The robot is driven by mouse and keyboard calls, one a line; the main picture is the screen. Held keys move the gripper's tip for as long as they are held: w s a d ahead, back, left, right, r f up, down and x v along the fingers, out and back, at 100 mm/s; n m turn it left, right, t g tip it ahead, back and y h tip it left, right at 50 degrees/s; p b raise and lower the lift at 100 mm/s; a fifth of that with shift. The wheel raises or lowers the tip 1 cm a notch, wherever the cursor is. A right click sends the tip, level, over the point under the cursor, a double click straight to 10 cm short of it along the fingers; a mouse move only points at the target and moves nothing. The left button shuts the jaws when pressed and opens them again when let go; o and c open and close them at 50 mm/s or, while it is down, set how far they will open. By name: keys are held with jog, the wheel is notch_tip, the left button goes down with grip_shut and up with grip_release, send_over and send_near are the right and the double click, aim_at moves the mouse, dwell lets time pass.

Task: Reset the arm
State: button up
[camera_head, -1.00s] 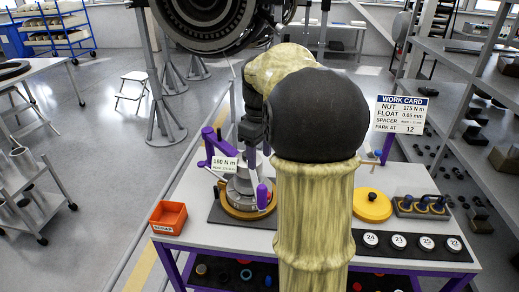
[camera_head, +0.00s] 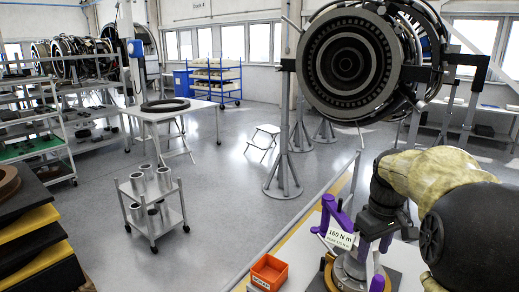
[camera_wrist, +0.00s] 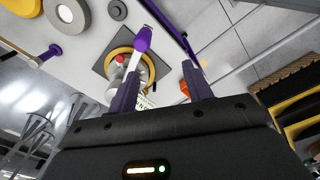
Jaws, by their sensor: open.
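My gripper (camera_wrist: 163,72) is open in the wrist view, with its two dark purple fingers apart and nothing held between them. Beyond the fingertips stands a tool on a yellow ring (camera_wrist: 152,68), with a purple-handled lever (camera_wrist: 142,39) reaching up from it. In the head view my yellow-sleeved arm comes in from the right and its dark wrist is above this tool (camera_head: 349,268). A label (camera_head: 340,237) reading 160 N m shows beside it. The gripper's fingers are hard to make out there against the tool's purple parts.
An orange bin (camera_head: 268,272) sits at the bench's left corner; it also shows in the wrist view (camera_wrist: 193,76). A large engine (camera_head: 350,62) hangs on stands behind. A trolley with cylinders (camera_head: 153,210) and a step stool (camera_head: 263,142) stand on open floor to the left.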

jog(key=s+a+f+m+t, duration=0.2)
jog(key=s+a+f+m, duration=0.2)
jog(key=s+a+f, duration=0.7)
notch_tip(320, 180, down, 3)
jog(key=shift+s+a+f, duration=0.15)
jog(key=shift+a+f, duration=0.05)
jog(key=shift+a, duration=0.85)
